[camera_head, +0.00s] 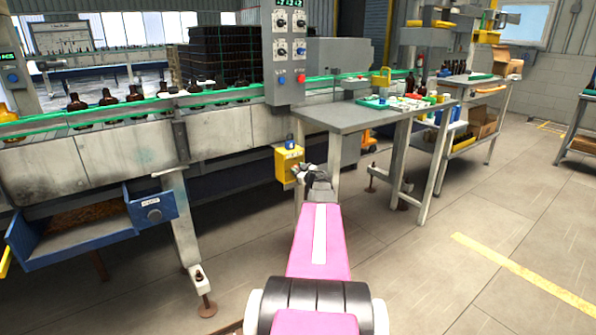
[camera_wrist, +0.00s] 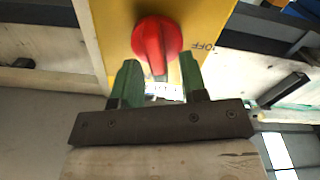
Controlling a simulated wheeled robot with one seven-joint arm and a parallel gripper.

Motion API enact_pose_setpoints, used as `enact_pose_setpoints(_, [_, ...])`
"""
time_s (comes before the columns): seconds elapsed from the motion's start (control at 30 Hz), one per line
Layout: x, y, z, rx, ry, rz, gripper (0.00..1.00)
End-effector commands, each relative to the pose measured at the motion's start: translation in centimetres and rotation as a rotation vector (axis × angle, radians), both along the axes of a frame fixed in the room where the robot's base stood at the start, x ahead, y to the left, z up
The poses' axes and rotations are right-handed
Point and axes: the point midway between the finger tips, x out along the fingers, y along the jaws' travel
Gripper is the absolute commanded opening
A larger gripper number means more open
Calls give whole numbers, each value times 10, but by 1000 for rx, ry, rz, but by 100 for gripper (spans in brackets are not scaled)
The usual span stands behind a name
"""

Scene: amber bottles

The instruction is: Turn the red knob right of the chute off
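The red knob (camera_wrist: 157,42) sits on a yellow panel (camera_wrist: 205,28) in the wrist view. The knob's raised grip runs roughly up and down in that picture, and a marking "OFF" is printed on the panel to its right. My gripper (camera_wrist: 159,64) has its two green fingers apart, just below the knob, with no contact visible. Another label between the fingers is partly hidden. In the head view my gripper (camera_head: 306,172) is at the right side of the yellow box (camera_head: 287,165); the red knob cannot be made out there. The blue chute (camera_head: 95,242) holds brown material at the left.
A grey table (camera_head: 345,118) stands just right of the yellow box, with its legs close to my arm. The conveyor (camera_head: 95,155) carries dark bottles behind. A grey control panel (camera_head: 285,55) rises above the box. Open floor (camera_head: 430,270) lies to the right.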

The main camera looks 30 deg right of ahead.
Motion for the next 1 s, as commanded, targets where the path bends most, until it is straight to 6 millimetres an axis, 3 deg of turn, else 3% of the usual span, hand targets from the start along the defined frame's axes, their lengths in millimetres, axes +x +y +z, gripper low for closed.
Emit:
enact_pose_setpoints(0.23, [0,0,0,0,0,0,39])
enact_pose_setpoints(0.3, [0,0,0,0,0,0,17])
enact_pose_setpoints(0.37, [0,0,0,0,0,0,0])
enact_pose_setpoints(0.73, [0,1,0,-29,-2,1,0])
enact_pose_setpoints(1.0, [0,4,-2,-176,-13,1,0])
